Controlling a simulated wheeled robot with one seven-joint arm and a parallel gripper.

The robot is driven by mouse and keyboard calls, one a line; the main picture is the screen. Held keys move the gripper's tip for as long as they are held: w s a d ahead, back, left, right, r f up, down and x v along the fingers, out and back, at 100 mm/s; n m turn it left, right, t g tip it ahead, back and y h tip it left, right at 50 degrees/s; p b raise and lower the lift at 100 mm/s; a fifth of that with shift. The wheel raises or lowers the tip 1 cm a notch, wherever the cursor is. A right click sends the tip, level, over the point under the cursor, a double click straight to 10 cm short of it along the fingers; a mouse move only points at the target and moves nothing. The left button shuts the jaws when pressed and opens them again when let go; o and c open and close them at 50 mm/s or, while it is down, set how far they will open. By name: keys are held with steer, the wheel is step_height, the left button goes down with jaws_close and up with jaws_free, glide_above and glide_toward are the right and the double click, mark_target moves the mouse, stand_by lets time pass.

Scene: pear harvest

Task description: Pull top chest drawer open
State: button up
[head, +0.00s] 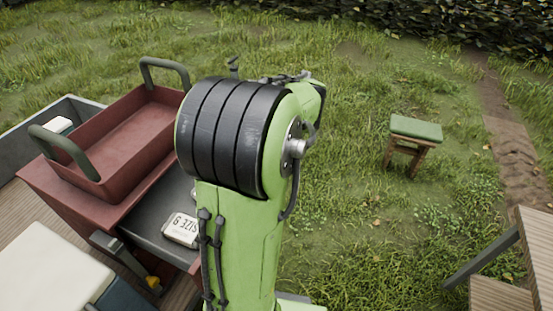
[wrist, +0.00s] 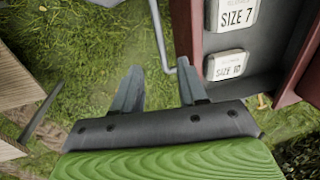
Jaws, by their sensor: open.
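The red chest (head: 75,205) stands at the left in the head view. A drawer with a dark grey inside (head: 150,228) sticks out of it to the right, so it stands at least partly open. White plates marked SIZE lie in it; two show in the wrist view (wrist: 229,66). The drawer's red front (wrist: 187,30) carries a grey bar handle (wrist: 160,35). My gripper (wrist: 160,76) is open. The handle's near end lies between or just beyond its fingertips; I cannot tell whether they touch. My arm hides the gripper and handle in the head view.
A red tray with green handles (head: 130,135) sits on the chest. A cream-topped box (head: 45,270) is at the lower left. A green-topped stool (head: 415,128) stands on open grass, with wooden steps (head: 535,250) at the lower right.

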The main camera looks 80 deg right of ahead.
steer(key=r, duration=0.4)
steer(key=shift+s+p, duration=0.3)
steer(key=shift+s, duration=0.1)
steer(key=shift+w+a, duration=0.1)
steer(key=w+a+r+n, duration=0.4)
steer(key=w+a+n, duration=0.5)
steer(key=w+a, duration=0.65)
steer(key=a+n+t, duration=0.3)
steer(key=a+n, duration=0.8)
steer(key=a, duration=0.5)
steer(key=shift+s+a+n, duration=0.2)
steer(key=shift+a+n, duration=0.05)
steer(key=shift+n, duration=0.05)
steer(key=shift+r, duration=0.1)
